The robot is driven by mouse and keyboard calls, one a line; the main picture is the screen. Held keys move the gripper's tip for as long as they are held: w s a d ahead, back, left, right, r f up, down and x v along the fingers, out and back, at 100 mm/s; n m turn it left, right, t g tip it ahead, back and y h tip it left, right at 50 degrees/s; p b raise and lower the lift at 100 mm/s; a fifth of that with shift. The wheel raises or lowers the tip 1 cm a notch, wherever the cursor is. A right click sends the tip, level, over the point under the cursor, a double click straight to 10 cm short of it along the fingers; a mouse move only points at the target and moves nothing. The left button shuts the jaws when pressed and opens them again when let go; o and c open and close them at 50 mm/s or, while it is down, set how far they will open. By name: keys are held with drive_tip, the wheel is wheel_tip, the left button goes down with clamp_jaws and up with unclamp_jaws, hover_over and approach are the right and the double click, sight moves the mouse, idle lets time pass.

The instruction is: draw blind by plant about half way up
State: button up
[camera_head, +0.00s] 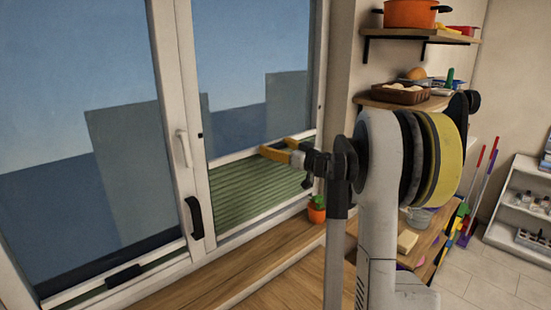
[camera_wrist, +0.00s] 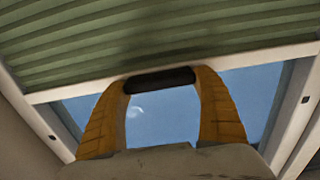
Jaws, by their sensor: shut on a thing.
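The green pleated blind (camera_head: 252,196) covers the lower part of the right window pane, above the plant (camera_head: 317,208) in an orange pot on the sill. Its white rail runs across the pane along the blind's upper edge, with clear glass above. In the wrist view the green pleats (camera_wrist: 150,40) fill the top, and the rail's dark handle (camera_wrist: 160,80) sits between my yellow fingers. My gripper (camera_head: 273,150) is shut on this handle at the rail. In the head view the handle is hidden by the fingers.
The left pane has its own rail with a black handle (camera_head: 124,276) low down. A white window lever (camera_head: 184,148) and a black handle (camera_head: 195,217) are on the middle frame. Shelves with an orange pot (camera_head: 410,13) and food stand right, behind my arm.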

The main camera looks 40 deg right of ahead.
wheel_tip(320, 180, up, 10)
drive_tip(key=p, duration=0.4)
drive_tip(key=shift+f, duration=0.25)
drive_tip(key=o, duration=1.4)
drive_tip(key=shift+s, duration=0.1)
drive_tip(key=s, duration=1.2)
drive_tip(key=shift+d, duration=0.25)
